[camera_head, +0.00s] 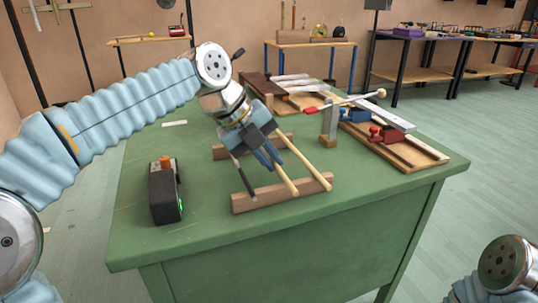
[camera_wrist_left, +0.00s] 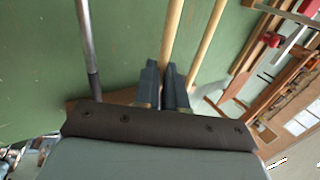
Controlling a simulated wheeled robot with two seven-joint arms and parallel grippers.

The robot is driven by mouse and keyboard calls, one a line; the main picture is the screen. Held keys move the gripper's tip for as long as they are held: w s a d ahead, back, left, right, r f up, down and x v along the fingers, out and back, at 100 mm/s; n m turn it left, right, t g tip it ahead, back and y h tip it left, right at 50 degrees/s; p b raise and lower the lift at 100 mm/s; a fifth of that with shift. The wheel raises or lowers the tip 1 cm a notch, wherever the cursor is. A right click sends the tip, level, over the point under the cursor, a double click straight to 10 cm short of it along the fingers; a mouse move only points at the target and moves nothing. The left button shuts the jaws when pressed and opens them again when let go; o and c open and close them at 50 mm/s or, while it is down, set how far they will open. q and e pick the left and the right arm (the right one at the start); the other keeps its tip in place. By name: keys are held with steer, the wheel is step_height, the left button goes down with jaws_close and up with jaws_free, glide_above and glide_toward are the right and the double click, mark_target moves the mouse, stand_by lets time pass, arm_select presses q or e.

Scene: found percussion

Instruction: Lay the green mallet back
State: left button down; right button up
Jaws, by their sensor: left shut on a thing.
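My left gripper (camera_head: 266,160) is shut on a pale wooden mallet handle (camera_head: 283,178) over the wooden rack (camera_head: 240,205) on the green table. The handle's near end lies at the rack's front rail; I cannot tell whether it touches. In the left wrist view the gripper fingers (camera_wrist_left: 166,88) close around the same handle (camera_wrist_left: 171,35). No green head shows; the gripper and arm hide the far part. A second wooden handle (camera_head: 306,157) lies to the right, and a dark metal rod (camera_head: 243,177) to the left. My right gripper is out of view.
A black box with an orange knob (camera_head: 164,192) stands left of the rack. The table's front left is clear.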

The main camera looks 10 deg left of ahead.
arm_select(q)
steer(key=shift+f, duration=0.4)
stand_by(0.3)
steer(key=c, duration=1.1)
jaws_free()
steer(key=shift+r, duration=0.15)
steer(key=p+v, duration=0.2)
steer(key=v, duration=1.1)
steer(key=shift+s+a+r, duration=0.15)
steer(key=shift+a+r, duration=0.05)
